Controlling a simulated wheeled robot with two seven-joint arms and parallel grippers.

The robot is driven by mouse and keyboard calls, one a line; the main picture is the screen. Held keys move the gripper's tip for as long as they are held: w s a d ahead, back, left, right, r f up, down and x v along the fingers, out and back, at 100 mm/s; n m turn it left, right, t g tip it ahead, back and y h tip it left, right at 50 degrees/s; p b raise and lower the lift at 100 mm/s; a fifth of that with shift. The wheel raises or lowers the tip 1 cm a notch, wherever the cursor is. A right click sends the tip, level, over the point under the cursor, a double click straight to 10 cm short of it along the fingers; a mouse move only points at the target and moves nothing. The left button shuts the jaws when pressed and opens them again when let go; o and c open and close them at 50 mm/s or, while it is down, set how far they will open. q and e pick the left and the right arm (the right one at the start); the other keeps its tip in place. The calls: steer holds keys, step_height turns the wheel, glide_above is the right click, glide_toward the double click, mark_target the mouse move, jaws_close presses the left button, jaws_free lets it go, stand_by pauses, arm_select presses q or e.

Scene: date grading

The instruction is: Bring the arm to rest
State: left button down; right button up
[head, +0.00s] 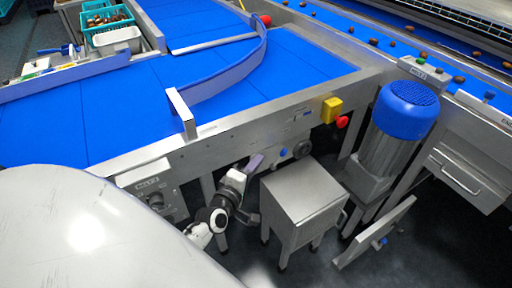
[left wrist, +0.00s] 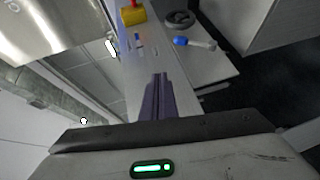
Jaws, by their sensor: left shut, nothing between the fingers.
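My left gripper (head: 254,163) shows in the head view below the near side rail of the blue conveyor, to the left of a grey metal cabinet. In the left wrist view the purple-grey fingers (left wrist: 156,97) are together with nothing between them. They point toward the metal side frame, apart from the yellow box on it. The white and black arm (head: 222,213) reaches up to the gripper from below. My right gripper is not seen in either view.
A blue conveyor belt (head: 120,112) lies above the gripper. The grey cabinet (head: 303,200) stands close on the right. A yellow box (head: 331,109) with a red button sits on the frame (left wrist: 133,13). A blue-topped motor (head: 405,112) stands further right. Dark floor is open at the bottom.

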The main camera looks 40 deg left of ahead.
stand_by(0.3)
arm_select(q)
steer(key=s+d+f+m+g+h, duration=0.3)
steer(key=s+d+f+m, duration=0.3)
steer(key=s+d+m, duration=0.3)
steer(key=s+d+f+m+g+h, duration=0.2)
steer(key=s+d+f+m+g, duration=0.2)
steer(key=s+d+m, duration=0.6)
steer(key=s+f+m, duration=0.1)
steer(key=s+m, duration=0.1)
steer(key=s, duration=0.1)
steer(key=shift+s+f+h, duration=0.2)
steer(key=shift+f+h, duration=0.15)
steer(key=shift+h, duration=0.05)
steer(key=shift+d, duration=0.1)
